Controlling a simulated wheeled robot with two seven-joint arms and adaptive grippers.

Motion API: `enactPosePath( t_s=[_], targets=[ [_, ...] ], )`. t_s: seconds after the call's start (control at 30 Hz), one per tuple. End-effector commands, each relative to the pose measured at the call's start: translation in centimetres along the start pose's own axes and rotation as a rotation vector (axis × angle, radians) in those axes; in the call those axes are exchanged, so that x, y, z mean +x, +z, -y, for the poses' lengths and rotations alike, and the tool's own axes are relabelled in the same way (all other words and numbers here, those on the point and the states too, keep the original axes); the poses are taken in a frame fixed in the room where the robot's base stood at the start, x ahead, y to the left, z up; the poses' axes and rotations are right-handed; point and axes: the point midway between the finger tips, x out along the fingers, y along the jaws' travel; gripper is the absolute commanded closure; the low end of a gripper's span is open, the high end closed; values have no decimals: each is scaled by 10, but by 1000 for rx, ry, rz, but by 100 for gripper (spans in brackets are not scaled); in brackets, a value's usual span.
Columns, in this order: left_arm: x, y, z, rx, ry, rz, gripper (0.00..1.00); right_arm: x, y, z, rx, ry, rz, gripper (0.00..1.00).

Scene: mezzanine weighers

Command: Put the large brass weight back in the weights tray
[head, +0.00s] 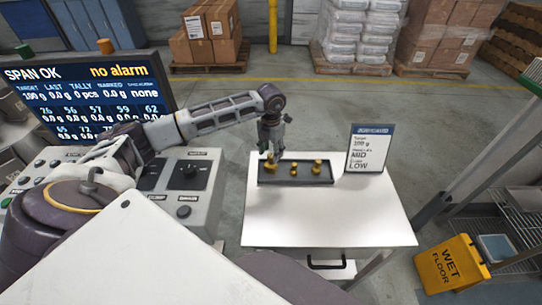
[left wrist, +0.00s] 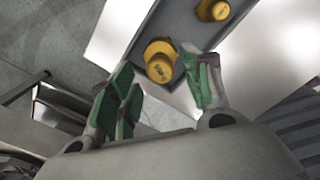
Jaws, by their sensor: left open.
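The dark weights tray (head: 306,176) lies on the white table, and its grey inside shows in the left wrist view (left wrist: 182,24). The large brass weight (head: 270,166) is at the tray's left end, under my left gripper (head: 271,148). In the left wrist view the large brass weight (left wrist: 160,68) appears within the tray, ahead of the open fingers (left wrist: 160,95) with green pads. I see no finger touching it. Two smaller brass weights, a middle one (head: 294,169) and a right one (head: 318,166), stand in the tray. My right gripper is not in view.
A sign card (head: 369,149) stands right of the tray on the white table (head: 340,222). The front of the table is clear. A control console (head: 185,190) and a screen (head: 85,95) are at left. A yellow wet floor sign (head: 452,265) stands at right.

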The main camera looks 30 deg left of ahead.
Motion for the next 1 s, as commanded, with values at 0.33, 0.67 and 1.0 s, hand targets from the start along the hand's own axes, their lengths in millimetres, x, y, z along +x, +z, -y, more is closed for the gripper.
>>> enactPosePath(
  t_s=[0.33, 0.67, 1.0],
  targets=[
    [-53, 1, 0, 0, 0, 3, 51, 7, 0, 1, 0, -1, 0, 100],
    [-87, 0, 0, 1, 0, 0, 51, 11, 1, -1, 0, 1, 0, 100],
    [-92, 0, 0, 1, 1, -1, 51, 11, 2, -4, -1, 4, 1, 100]
  ],
)
